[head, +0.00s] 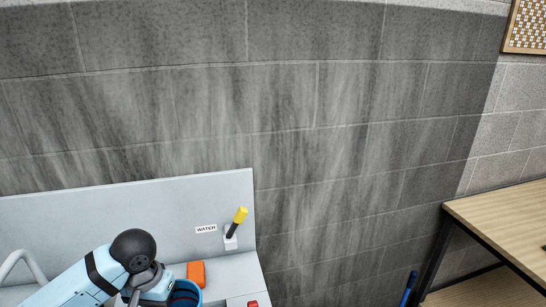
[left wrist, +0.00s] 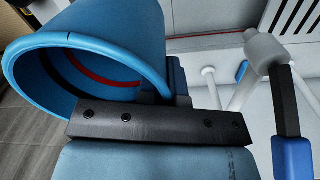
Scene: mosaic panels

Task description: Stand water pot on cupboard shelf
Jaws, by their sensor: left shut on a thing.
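The water pot is a round blue vessel (head: 186,291), cut off by the bottom edge of the head view. In the left wrist view the pot (left wrist: 122,32) is large, with its open mouth towards the lower left and red and black bands inside. My left gripper (head: 158,288) is beside the pot and shut on it; it also shows in the left wrist view (left wrist: 180,90), where the exact contact is partly hidden. My right gripper is not in view. No cupboard shows clearly.
A grey sink unit (head: 120,205) has a WATER label (head: 206,229) and a yellow-tipped black lever (head: 237,222). An orange block (head: 196,272) is close to the pot. A wooden-topped table (head: 505,222) with a lower board stands right. Between them is grey block wall.

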